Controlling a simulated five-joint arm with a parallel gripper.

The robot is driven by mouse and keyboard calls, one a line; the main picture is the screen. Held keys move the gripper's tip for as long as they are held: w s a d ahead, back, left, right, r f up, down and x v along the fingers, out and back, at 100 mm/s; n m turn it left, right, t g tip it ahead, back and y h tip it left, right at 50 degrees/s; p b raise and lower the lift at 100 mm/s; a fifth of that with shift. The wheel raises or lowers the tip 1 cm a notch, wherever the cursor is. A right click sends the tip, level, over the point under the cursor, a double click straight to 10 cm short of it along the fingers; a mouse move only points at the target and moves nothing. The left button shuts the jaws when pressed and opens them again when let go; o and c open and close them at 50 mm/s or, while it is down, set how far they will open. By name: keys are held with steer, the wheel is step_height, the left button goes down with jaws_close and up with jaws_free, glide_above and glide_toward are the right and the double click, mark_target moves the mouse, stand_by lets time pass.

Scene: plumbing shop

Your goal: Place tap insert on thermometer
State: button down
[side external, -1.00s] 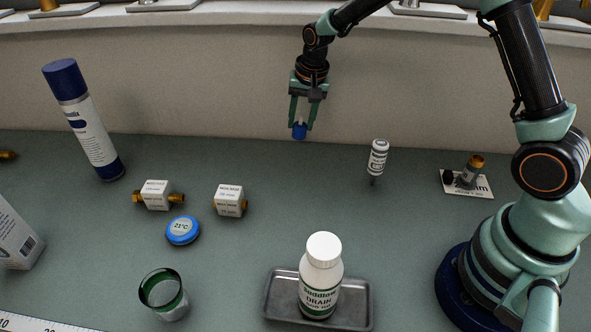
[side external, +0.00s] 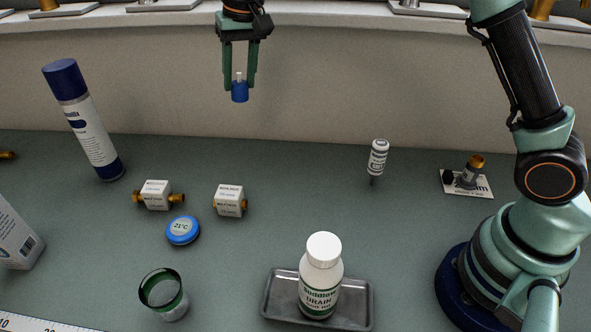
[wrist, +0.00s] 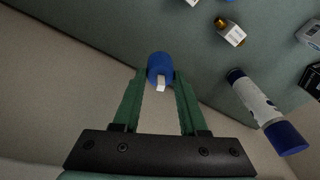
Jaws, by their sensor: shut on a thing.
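The tap insert (side external: 240,92) is a small blue cylinder with a pale stem on top. My gripper (side external: 239,84) is shut on it and holds it high above the bench, stem up. In the wrist view the blue tap insert (wrist: 160,70) sits between the green fingertips (wrist: 158,80). The thermometer (side external: 183,230) is a round blue disc with a white face reading 21°C. It lies flat on the bench, below and to the left of my gripper in the side view. I cannot pick it out in the wrist view.
White boxy valves with brass ends (side external: 156,195) (side external: 230,201) stand behind the thermometer. A green-rimmed cup (side external: 164,295) and a grey tray (side external: 280,300) bearing a white bottle (side external: 321,275) are in front.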

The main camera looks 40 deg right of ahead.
steer(key=s+a+n, duration=0.2)
steer(key=a+n, duration=0.3)
steer(key=a, duration=0.8)
steer(key=n, duration=0.3)
glide_above(178, 226)
steer(key=shift+g, duration=0.4)
steer(key=f, duration=1.8)
steer(key=shift+s+d+f, duration=0.25)
steer(key=shift+s+f, duration=0.05)
steer(key=shift+f, duration=0.1)
steer(key=shift+f, duration=0.15)
steer(key=shift+c, duration=2.2)
jaws_free()
